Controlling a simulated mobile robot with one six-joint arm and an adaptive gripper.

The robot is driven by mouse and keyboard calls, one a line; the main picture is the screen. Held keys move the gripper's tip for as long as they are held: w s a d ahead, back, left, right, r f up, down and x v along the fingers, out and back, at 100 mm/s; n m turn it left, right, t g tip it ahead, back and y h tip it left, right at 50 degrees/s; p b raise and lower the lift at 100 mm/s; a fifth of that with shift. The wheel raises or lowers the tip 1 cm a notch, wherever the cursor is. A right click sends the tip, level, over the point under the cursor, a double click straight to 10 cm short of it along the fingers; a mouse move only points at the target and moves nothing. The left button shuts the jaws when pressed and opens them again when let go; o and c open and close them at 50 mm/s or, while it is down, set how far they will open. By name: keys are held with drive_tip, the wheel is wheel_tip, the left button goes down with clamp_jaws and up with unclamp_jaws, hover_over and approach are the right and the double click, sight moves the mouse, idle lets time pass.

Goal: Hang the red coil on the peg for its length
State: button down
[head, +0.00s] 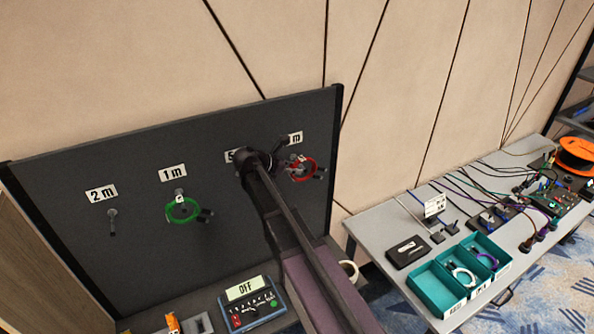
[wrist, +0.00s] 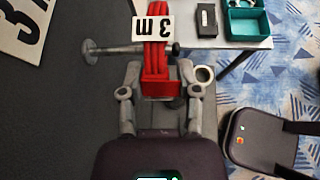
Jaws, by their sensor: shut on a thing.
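The red coil (wrist: 160,88) is between the fingers of my gripper (wrist: 160,91), which is shut on its red block. Its tag (wrist: 152,27) reads 3 m. A grey peg (wrist: 115,49) with a round flange at the dark board reaches across to the coil in the wrist view. I cannot tell for sure whether the peg passes through the loop. In the head view the red coil (head: 314,163) is at the board's right end, below a label (head: 295,138) of which only "m" shows. My arm hides part of that area and another label.
A green coil (head: 170,216) hangs under the 1 m label (head: 172,173). The 2 m peg (head: 112,222) is bare. A grey table (head: 372,225) with teal bins (head: 430,297) and cables stands at the right. A device reading OFF (head: 250,305) is below the board.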

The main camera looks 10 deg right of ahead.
drive_tip(key=shift+w+a, duration=0.25)
drive_tip(key=shift+w, duration=0.65)
drive_tip(key=shift+f+b, duration=0.85)
drive_tip(key=shift+f, duration=0.1)
